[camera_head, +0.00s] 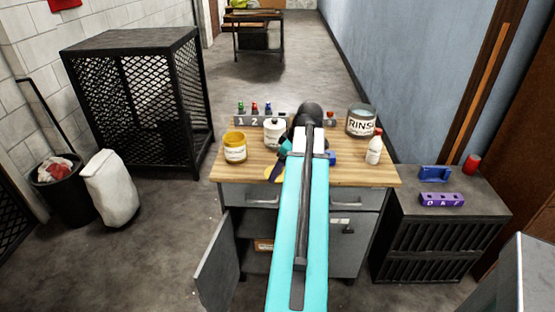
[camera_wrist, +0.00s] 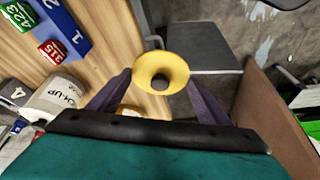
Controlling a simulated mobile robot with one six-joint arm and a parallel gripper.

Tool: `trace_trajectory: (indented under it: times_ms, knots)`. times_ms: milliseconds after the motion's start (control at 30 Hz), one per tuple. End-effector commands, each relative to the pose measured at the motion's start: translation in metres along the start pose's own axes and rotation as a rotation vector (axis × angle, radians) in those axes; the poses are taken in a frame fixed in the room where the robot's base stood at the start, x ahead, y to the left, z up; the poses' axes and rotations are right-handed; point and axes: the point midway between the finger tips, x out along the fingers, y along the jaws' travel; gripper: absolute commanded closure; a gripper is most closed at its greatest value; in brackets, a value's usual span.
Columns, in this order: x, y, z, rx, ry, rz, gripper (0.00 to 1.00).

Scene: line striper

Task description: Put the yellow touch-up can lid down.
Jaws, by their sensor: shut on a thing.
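My gripper (camera_wrist: 160,77) is shut on the yellow touch-up can lid (camera_wrist: 160,68), a round yellow disc with a dark knob in its middle, held between two purple fingers. A yellow-topped can (camera_head: 235,147) stands at the left of the bench (camera_head: 350,176). A white can (camera_head: 274,131) with a dark-knobbed lid stands behind it to the right.
A numbered rack (camera_head: 247,121) with coloured pieces stands at the back. A RINSE can (camera_head: 361,121) and a white bottle (camera_head: 375,149) stand at the right. A blue numbered block (camera_wrist: 60,28) is on the wood. An open cabinet door (camera_head: 217,268) sticks out front left.

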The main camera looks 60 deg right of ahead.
Motion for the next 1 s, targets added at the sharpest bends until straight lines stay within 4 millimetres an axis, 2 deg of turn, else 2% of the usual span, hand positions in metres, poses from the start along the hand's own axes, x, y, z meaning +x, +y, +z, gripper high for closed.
trace_trajectory:
  times_ms: [700,1000]
  knots:
    - [0.021,0.071,-0.035,0.000,0.000,0.000,0.50]
    - [0.028,0.090,-0.044,0.000,0.000,0.001,0.50]
